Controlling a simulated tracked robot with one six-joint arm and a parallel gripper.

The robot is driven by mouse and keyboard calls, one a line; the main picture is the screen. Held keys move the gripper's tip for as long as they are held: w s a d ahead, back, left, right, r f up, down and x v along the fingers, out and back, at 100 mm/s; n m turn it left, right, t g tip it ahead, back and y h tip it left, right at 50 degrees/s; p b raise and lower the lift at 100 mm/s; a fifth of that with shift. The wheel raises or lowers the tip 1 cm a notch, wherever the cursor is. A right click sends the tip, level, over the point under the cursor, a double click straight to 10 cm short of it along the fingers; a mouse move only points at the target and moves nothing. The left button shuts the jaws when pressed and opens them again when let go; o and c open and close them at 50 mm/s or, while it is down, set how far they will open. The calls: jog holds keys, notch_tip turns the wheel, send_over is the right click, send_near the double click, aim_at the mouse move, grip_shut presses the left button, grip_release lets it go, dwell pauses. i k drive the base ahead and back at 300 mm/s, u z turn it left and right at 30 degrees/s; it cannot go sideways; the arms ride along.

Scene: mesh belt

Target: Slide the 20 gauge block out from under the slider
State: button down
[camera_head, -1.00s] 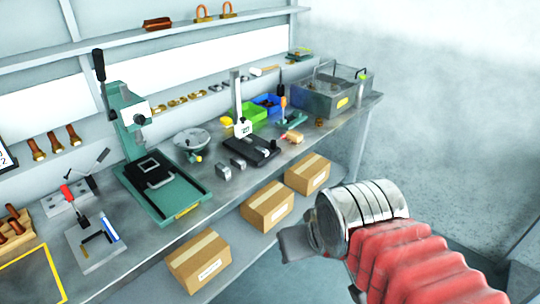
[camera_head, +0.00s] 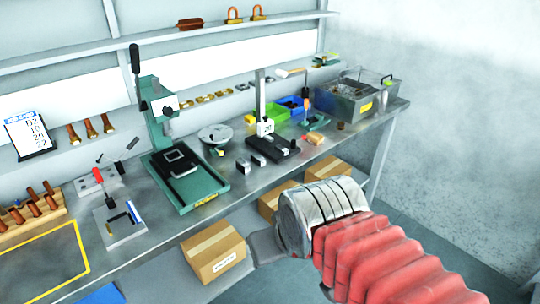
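The height gauge stands on the bench with a black base (camera_head: 272,147) and an upright silver column. Its white slider (camera_head: 264,127) carries a small dark number, apparently 20. The 20 gauge block cannot be made out clearly beneath the slider at this size. Two small grey metal blocks, one here (camera_head: 243,164) and one beside it (camera_head: 258,158), sit on the bench left of the base. My gripper (camera_head: 262,246) shows as a dark grey part beyond my silver wrist, low in front of the bench and well apart from the gauge. Its fingers are not clear.
A green press (camera_head: 190,185) stands left of the gauge, with a round dial stand (camera_head: 215,134) between. Green and blue bins (camera_head: 292,103) and a grey tank (camera_head: 345,103) are to the right. A number card (camera_head: 30,133) stands at left.

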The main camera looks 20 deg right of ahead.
aim_at(280, 148)
jog(key=u, duration=0.4)
jog(key=i, duration=1)
jog(key=u, duration=0.05)
